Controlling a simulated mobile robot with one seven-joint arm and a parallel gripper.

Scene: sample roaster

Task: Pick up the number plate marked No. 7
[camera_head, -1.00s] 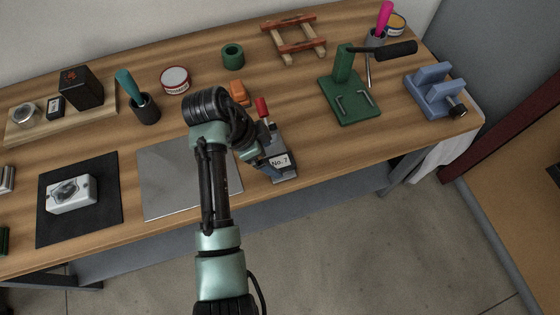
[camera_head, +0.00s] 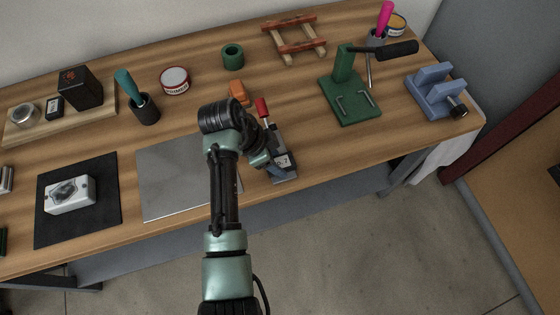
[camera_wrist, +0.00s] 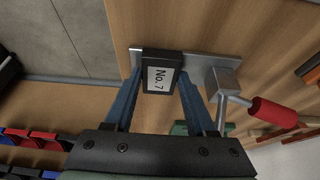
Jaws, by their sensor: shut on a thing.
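The number plate (camera_wrist: 158,80) is a dark block with a white label reading "No. 7" in the wrist view. The blue fingers of my gripper (camera_wrist: 161,73) are on either side of it and shut on it. In the head view the plate (camera_head: 283,161) shows partly, with my gripper (camera_head: 272,157) covering part of its label. The plate is at a grey metal clamp fixture (camera_wrist: 222,80) with a red handle (camera_wrist: 272,112). I cannot tell whether the plate touches the fixture's base.
The red handle (camera_head: 262,107) stands close behind my gripper, with an orange block (camera_head: 239,92) farther back. A green stand (camera_head: 347,95) is to the right. A grey sheet (camera_head: 170,180) lies to the left. The bench's front edge is close by.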

